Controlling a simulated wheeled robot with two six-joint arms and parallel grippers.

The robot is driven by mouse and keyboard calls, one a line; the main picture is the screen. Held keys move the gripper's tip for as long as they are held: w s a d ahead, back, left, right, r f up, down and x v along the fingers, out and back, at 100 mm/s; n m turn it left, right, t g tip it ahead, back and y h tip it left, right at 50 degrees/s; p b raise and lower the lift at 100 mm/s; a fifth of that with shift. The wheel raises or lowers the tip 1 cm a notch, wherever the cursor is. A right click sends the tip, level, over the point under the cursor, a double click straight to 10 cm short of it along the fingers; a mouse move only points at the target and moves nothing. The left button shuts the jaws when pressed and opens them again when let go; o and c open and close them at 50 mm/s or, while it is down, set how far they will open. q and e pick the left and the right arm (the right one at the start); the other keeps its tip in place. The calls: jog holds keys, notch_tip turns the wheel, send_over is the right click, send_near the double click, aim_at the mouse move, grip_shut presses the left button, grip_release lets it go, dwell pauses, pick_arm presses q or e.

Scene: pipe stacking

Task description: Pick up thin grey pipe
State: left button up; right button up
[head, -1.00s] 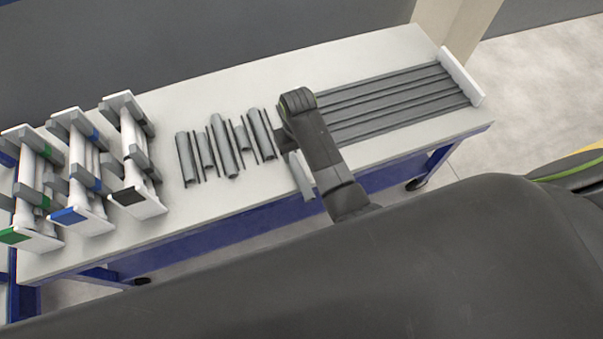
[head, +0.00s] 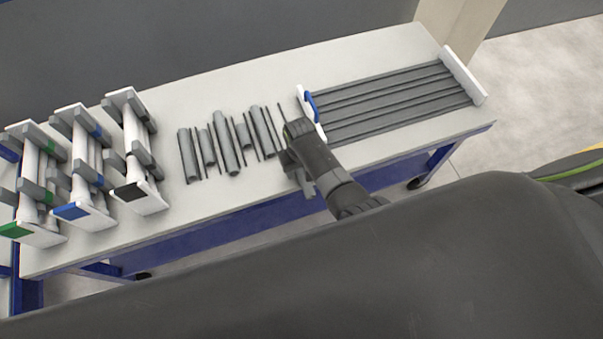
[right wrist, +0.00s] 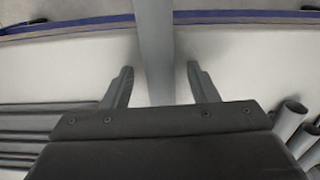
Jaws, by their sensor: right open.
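Short grey pipes lie in a row on the white table in the head view, thick ones (head: 225,145) with thin ones (head: 255,138) between them. My right gripper (head: 300,172) is at the right end of this row, near the table's front edge, and its arm hides part of the table there. In the right wrist view my right gripper (right wrist: 160,82) is open, fingers spread. A straight grey bar (right wrist: 154,45) runs between the fingers and across the table edge; I cannot tell whether it is a pipe or whether it touches them. My left gripper is not in view.
Long grey pipes (head: 385,103) lie in a rack with white ends (head: 463,75) on the right. White stands with green, blue and black marks (head: 135,150) hold grey pieces on the left. The table (head: 225,90) is clear behind the short pipes.

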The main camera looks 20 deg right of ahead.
jog(key=shift+f, duration=0.1)
jog(key=c, duration=1)
jog(key=shift+c, duration=0.2)
